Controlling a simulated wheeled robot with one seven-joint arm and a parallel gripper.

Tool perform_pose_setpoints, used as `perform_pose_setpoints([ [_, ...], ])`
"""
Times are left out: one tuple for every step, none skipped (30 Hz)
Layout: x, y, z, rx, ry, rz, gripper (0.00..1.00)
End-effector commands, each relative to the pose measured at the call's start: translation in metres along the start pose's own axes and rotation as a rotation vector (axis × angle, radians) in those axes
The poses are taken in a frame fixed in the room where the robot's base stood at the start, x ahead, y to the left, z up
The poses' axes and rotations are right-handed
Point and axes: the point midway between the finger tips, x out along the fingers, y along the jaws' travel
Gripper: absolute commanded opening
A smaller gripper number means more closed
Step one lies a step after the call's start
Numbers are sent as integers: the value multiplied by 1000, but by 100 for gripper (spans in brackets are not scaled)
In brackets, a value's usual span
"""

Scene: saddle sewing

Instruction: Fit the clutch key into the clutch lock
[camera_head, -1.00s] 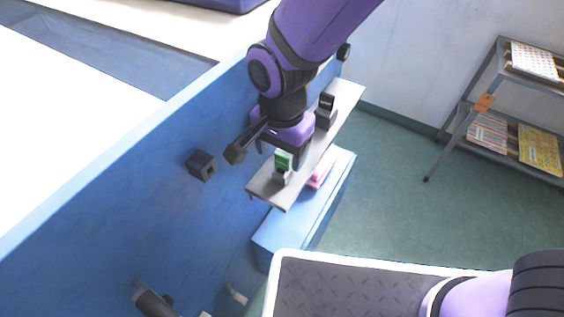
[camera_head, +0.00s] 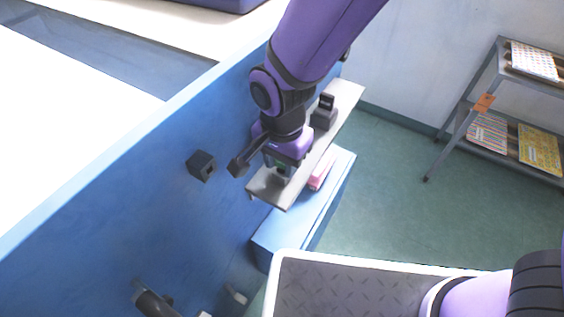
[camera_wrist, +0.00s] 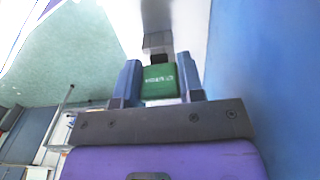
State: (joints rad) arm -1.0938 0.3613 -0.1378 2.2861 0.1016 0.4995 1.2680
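A green block with white lettering too small to read (camera_wrist: 160,82), likely the clutch key, stands in a dark holder (camera_head: 280,175) at the near end of a grey shelf (camera_head: 268,191). My gripper (camera_wrist: 161,72) is lowered over it, one finger on each side. The fingers look very close to its sides; whether they press on it is unclear. In the head view my gripper (camera_head: 281,166) hides the green block. A dark box with a square opening (camera_head: 201,166), likely the clutch lock, is fixed to the blue wall left of the gripper.
A second dark block in a holder (camera_head: 324,113) stands farther along the shelf. A blue ledge (camera_head: 290,225) with a pink item (camera_head: 322,170) lies below. A dark lever (camera_head: 152,301) sticks out of the wall lower left. A metal rack (camera_head: 462,115) stands at right.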

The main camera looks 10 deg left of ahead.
Motion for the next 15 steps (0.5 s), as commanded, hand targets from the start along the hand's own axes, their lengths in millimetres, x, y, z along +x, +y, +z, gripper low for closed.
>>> perform_pose_setpoints([
  [0, 0, 0, 0, 0, 0, 7],
  [0, 0, 0, 0, 0, 0, 7],
  [0, 0, 0, 0, 0, 0, 7],
  [-1, 0, 0, 0, 0, -1, 7],
  [-1, 0, 0, 0, 0, -1, 7],
  [-2, 0, 0, 0, 0, -1, 7],
  [-2, 0, 0, 0, 0, -1, 7],
  [-3, 0, 0, 0, 0, -1, 7],
  [-4, 0, 0, 0, 0, 0, 7],
  [-5, 0, 0, 0, 0, 0, 7],
  [-6, 0, 0, 0, 0, 0, 7],
  [-7, 0, 0, -1, 0, 0, 7],
  [-7, 0, 0, -1, 0, 0, 7],
  [-8, 0, 0, -1, 0, 0, 7],
  [-9, 0, 0, -1, 0, -1, 7],
])
